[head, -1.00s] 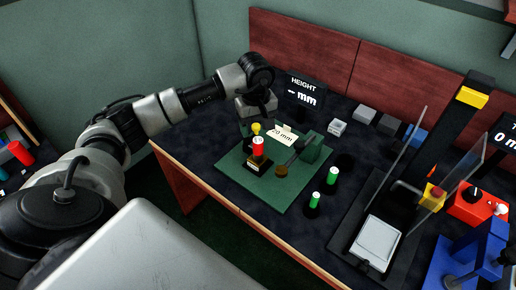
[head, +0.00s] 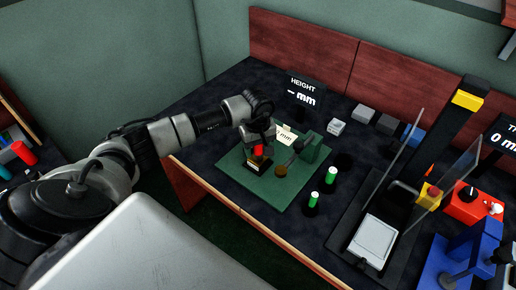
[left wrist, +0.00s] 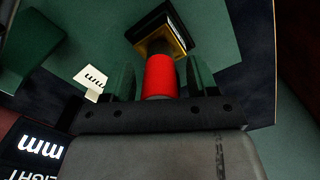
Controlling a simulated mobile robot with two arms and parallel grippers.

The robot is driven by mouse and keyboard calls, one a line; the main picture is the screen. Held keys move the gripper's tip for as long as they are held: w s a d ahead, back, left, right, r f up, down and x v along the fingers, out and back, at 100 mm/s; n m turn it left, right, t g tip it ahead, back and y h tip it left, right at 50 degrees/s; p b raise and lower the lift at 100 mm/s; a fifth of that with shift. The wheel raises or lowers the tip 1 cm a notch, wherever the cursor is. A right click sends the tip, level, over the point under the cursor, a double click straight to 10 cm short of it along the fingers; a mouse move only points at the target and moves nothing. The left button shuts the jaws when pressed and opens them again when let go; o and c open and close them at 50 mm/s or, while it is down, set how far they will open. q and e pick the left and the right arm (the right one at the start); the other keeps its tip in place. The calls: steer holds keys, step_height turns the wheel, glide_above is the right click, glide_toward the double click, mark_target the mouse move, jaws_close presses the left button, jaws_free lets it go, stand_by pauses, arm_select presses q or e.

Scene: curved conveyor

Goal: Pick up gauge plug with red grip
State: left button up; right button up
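The gauge plug with the red grip (head: 258,150) stands upright in a small black and gold block (head: 256,164) on the green mat (head: 233,170). The red grip also shows large in the left wrist view (left wrist: 161,75), with its block (left wrist: 165,35) beyond it. My left gripper (left wrist: 161,78) is around the red grip, one finger on each side, with a gap visible on both sides. In the head view my left gripper (head: 259,141) is over the plug and hides its top. My right gripper is not in view.
Two green-topped plugs (head: 331,175) stand to the right of the mat. A green gauge stand (head: 309,146) and a white label card (head: 285,134) are close to the left gripper. A height display (head: 302,92) stands behind. A press with clear panels (head: 461,170) is at right.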

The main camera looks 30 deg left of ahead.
arm_select(q)
steer(key=c, duration=0.9)
jaws_close()
steer(key=shift+r, duration=0.1)
